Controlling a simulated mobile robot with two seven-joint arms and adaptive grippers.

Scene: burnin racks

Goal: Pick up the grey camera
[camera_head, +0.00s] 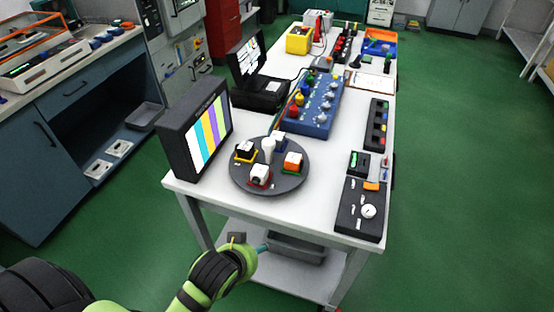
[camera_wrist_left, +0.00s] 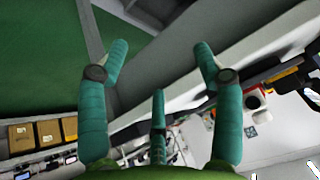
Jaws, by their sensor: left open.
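A dark round turntable (camera_head: 270,188) stands near the front of the white table and carries several small block-shaped cameras. A pale camera (camera_head: 260,174) with a red base is at its front. A white-and-black camera (camera_head: 245,151) on yellow is at left, an orange-topped camera (camera_head: 293,161) on green at right, and a blue one at the back. Which is the grey camera, I cannot tell. My left gripper (camera_head: 256,243) is low in front of the table's front edge, apart from the turntable. In the wrist view its teal fingers (camera_wrist_left: 161,55) are spread and empty. My right gripper is not in view.
A colour-bar monitor (camera_head: 195,132) stands left of the turntable. A blue knob box (camera_head: 312,106) is behind it and a black dial panel (camera_head: 361,210) to its right. The table's front edge and a lower shelf with a grey bin (camera_head: 297,248) are near my arm.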

